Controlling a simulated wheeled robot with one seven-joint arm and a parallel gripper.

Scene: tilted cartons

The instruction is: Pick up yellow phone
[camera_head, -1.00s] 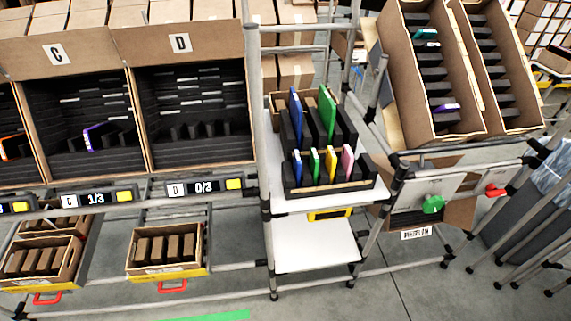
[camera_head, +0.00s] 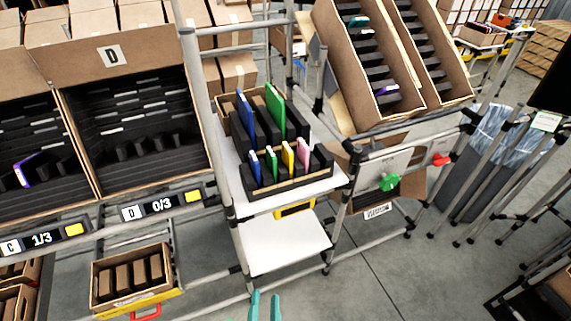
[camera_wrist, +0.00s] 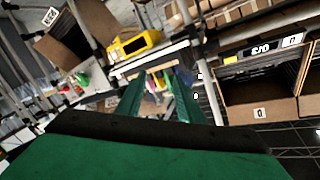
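The yellow phone (camera_head: 288,157) stands upright in a slot of the black rack (camera_head: 262,187) on the upper white shelf in the head view. A green phone is on its left and a pink phone (camera_head: 303,152) on its right. My gripper (camera_head: 264,305) shows at the bottom edge of the head view, well below and in front of the rack, apart from the phone. In the wrist view my gripper's two green fingers (camera_wrist: 158,97) stand apart with nothing between them.
A taller blue phone (camera_head: 246,115) and green phone (camera_head: 275,110) stand in the rack's back row. Metal posts flank the shelf. A lower white shelf (camera_head: 285,245) is empty. Carton D (camera_head: 140,130) is at left; tilted cartons (camera_head: 375,65) are at right.

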